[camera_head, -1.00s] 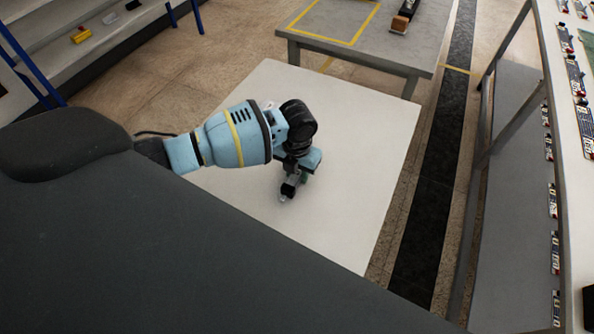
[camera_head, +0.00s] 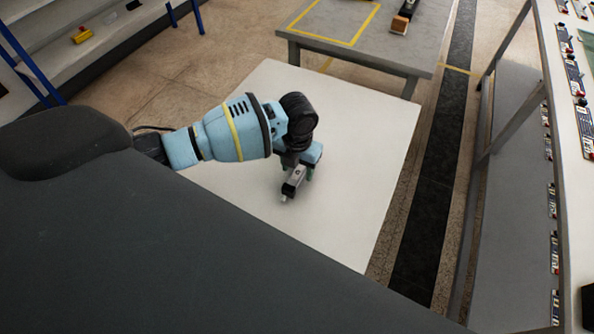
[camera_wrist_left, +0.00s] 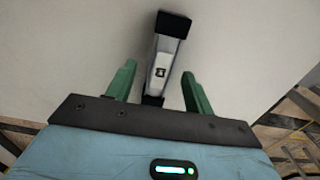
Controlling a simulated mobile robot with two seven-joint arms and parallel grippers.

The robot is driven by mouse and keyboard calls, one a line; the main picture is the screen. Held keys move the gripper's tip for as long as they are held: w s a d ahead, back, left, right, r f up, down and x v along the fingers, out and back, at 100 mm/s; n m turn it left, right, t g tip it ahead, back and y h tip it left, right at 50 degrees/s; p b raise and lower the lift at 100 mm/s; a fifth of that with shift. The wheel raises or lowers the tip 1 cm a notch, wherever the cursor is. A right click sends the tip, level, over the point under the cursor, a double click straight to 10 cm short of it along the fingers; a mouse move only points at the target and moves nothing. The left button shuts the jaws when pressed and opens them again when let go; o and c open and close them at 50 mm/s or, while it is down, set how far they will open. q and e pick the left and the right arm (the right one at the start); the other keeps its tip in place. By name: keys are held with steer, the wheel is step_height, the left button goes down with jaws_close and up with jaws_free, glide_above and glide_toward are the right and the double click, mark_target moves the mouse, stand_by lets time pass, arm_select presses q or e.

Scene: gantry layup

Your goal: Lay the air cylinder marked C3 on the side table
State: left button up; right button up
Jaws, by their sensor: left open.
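An air cylinder (camera_head: 293,181), silver with black ends, appears to lie on the white table top (camera_head: 360,130), which I take to be the side table. My left gripper (camera_head: 309,172) is just above and beside it, pointing down. In the left wrist view the cylinder (camera_wrist_left: 165,60) runs lengthwise between the two green fingers of the open left gripper (camera_wrist_left: 156,85), with a gap on each side. It bears a pale label with a dark mark too small to read. My right gripper is not in view.
A grey table (camera_head: 340,45) with a yellow outline and a dark and tan object (camera_head: 403,18) stands behind. A bench with several small parts (camera_head: 555,130) is at the right. The white table is otherwise clear.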

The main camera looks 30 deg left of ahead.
mark_target(297, 173)
arm_select(q)
step_height(297, 173, up, 10)
steer(key=shift+p, duration=0.4)
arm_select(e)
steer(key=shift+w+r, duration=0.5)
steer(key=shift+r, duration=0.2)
